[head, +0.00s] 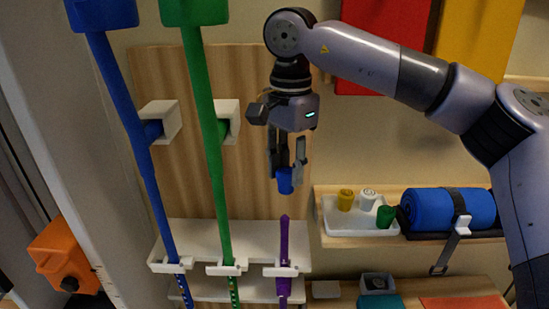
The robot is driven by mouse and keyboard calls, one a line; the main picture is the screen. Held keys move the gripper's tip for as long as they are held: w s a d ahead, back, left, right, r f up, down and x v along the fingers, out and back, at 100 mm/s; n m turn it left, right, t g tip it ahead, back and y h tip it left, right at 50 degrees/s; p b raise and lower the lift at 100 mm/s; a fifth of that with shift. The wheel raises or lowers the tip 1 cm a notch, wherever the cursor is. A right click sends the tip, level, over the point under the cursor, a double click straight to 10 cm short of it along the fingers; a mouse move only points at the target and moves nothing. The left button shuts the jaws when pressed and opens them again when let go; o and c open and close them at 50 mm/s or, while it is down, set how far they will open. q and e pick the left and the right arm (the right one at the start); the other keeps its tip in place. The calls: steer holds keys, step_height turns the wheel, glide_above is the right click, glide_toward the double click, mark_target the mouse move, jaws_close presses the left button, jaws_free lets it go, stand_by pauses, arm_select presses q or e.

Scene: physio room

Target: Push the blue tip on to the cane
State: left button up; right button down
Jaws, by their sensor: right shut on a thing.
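My right gripper (287,172) points down and is shut on the small blue tip (285,181), with a finger on each side of it. The purple cane (284,238) stands upright in the white rack, its narrow end up. The blue tip is above this end and roughly in line with it in the picture; a gap shows between them. A blue cane (133,125) and a green cane (212,150) stand at the left in the same rack, both taller and slightly tilted. My left gripper is not in view.
The white rack (225,232) is in front of a wooden back panel (258,72). On the right, a shelf holds a white tray (350,225) with yellow, white and green tips, and a rolled blue mat (430,209). An orange case (63,257) is at far left.

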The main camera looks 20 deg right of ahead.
mark_target(286, 216)
steer(key=shift+d+f+b, duration=0.2)
steer(key=shift+f+b, duration=0.2)
steer(key=shift+f, duration=0.25)
steer(key=shift+a+f, duration=0.1)
steer(key=shift+f, duration=0.2)
steer(key=shift+a+f+b, duration=0.2)
steer(key=shift+f+b, duration=0.8)
steer(key=shift+b, duration=0.1)
steer(key=shift+f, duration=0.3)
steer(key=shift+f+b, duration=0.6)
steer(key=shift+f, duration=0.05)
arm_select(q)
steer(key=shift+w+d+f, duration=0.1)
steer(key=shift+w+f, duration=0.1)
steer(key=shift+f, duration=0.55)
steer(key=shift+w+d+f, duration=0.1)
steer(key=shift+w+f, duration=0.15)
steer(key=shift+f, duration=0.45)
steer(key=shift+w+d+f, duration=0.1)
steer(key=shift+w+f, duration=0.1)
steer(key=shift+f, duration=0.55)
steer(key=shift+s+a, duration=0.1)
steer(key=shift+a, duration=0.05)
arm_select(e)
steer(key=shift+f, duration=0.2)
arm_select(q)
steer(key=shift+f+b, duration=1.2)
arm_select(e)
steer(key=shift+f, duration=1.85)
